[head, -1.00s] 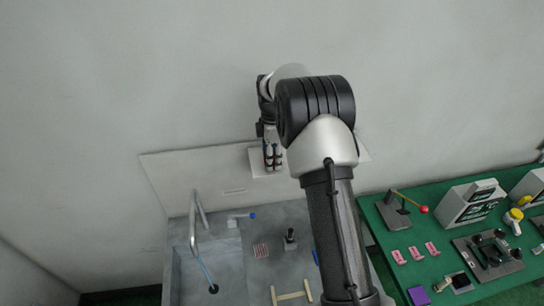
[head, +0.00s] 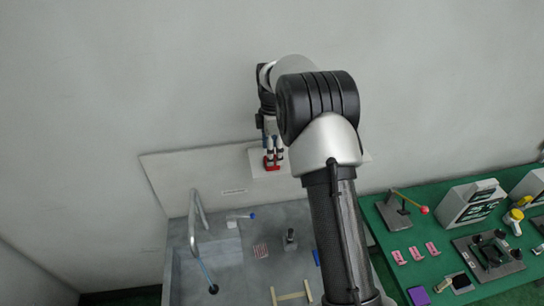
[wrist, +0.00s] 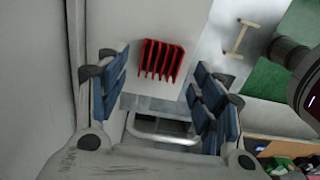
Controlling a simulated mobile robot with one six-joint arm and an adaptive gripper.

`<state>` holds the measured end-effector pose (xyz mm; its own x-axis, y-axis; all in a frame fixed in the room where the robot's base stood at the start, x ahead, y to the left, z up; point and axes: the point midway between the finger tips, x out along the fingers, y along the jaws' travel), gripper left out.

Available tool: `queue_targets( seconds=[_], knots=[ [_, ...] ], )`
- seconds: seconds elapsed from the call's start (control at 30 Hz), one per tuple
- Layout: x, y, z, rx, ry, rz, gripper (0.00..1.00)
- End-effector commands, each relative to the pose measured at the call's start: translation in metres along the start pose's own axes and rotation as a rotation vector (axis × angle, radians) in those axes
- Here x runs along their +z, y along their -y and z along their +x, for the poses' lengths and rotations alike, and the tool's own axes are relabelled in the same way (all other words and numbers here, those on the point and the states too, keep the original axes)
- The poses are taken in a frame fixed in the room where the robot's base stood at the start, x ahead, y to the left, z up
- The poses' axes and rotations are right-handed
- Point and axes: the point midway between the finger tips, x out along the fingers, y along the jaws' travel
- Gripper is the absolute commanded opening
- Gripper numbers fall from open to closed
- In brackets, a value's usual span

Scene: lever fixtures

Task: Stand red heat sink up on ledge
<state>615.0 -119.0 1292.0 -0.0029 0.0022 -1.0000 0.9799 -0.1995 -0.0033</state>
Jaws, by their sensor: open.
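The red heat sink (head: 272,164) rests on the white ledge (head: 258,159) fixed to the back panel. In the wrist view the heat sink (wrist: 162,60) shows several parallel fins like a comb, on the pale ledge surface (wrist: 183,22). Whether it stands on end or lies on its base I cannot tell for certain. My gripper (head: 273,143) is just above it in the head view. In the wrist view my gripper (wrist: 162,84) is open, with blue-padded fingers spread to either side of the heat sink and clear gaps between.
Below the ledge is a grey counter with a sink and a tall curved faucet (head: 194,222). A small black-handled lever (head: 290,237), a striped red item (head: 260,251) and a beige H-shaped piece (head: 291,296) lie on it. A green table (head: 440,238) with other fixtures stands right.

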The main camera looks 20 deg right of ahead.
Motion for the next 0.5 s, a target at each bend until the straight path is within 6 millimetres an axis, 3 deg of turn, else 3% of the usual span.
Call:
queue_targets(
  seconds=[0.2,0.5],
  knots=[
    [0.0,-0.001,-0.051,0.005,0.0,0.0,0.61],
    [0.0,-0.001,-0.087,0.002,0.0,0.0,0.61]
  ],
)
